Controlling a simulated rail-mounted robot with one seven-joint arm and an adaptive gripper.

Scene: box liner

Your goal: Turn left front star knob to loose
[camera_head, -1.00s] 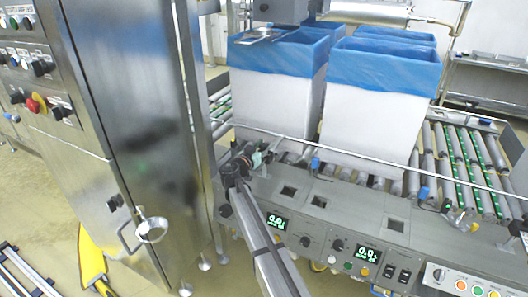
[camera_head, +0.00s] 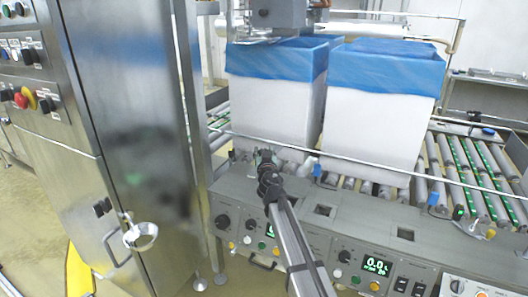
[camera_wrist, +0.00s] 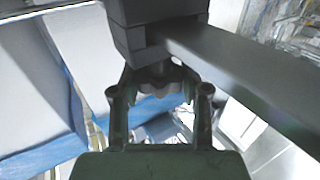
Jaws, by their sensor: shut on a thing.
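In the wrist view a dark, lobed star knob (camera_wrist: 158,73) sits under a dark block (camera_wrist: 155,35). My gripper (camera_wrist: 161,88) has one finger on each side of the knob and is shut on it. In the head view my gripper (camera_head: 265,158) is above the back edge of the grey control panel (camera_head: 340,205), at its left part, in front of the left lined box. The knob cannot be made out there, as my arm and gripper cover that spot.
A long metal bar (camera_wrist: 250,85) runs from the block to the lower right in the wrist view. Two white boxes (camera_head: 268,108) (camera_head: 370,130) with blue liners stand on the roller conveyor (camera_head: 470,165). A tall steel cabinet (camera_head: 130,110) stands at left. A thin rail crosses before the boxes.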

